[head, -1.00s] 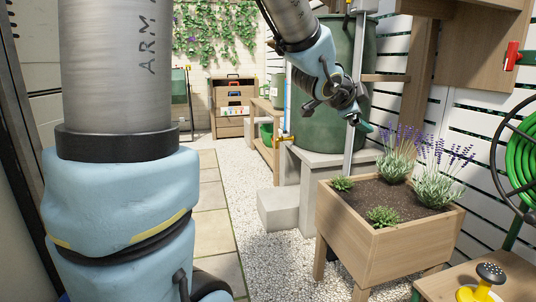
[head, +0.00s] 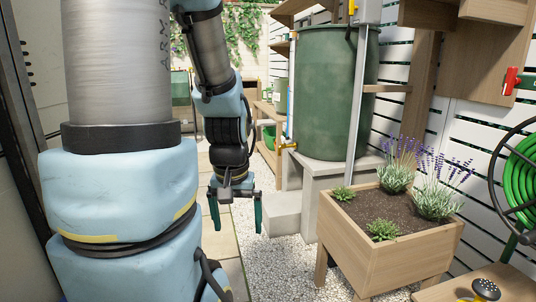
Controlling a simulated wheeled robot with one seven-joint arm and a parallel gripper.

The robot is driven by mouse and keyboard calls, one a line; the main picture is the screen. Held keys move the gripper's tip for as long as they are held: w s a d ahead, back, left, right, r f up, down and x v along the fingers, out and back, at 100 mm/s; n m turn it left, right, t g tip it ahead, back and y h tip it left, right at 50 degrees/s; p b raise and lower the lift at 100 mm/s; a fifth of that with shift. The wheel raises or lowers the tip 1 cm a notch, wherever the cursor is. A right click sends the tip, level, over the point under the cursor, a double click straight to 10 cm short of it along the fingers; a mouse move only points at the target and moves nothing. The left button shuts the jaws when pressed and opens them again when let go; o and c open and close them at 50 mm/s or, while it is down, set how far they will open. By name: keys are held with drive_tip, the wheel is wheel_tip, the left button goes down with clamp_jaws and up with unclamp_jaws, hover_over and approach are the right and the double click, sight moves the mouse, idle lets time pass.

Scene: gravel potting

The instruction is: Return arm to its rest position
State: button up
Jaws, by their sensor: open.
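My gripper (head: 236,212) hangs from my arm in the middle left of the head view, pointing down. Its two dark green fingers are spread apart with nothing between them. Behind it are the paving and the white gravel. It is clear of the wooden planter (head: 390,255) to its right, which holds dark soil, lavender and small green plants.
A green water barrel (head: 335,95) stands on a grey concrete stand (head: 335,175), with a lower concrete block (head: 285,213) beside it. A green hose reel (head: 522,175) hangs at the right. A wooden table (head: 500,275) is at the lower right. The gravel path (head: 262,262) is open.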

wheel_tip(320, 180, up, 24)
drive_tip(key=p, duration=2.2)
drive_tip(key=shift+r+p, duration=0.2)
drive_tip(key=shift+p, duration=0.1)
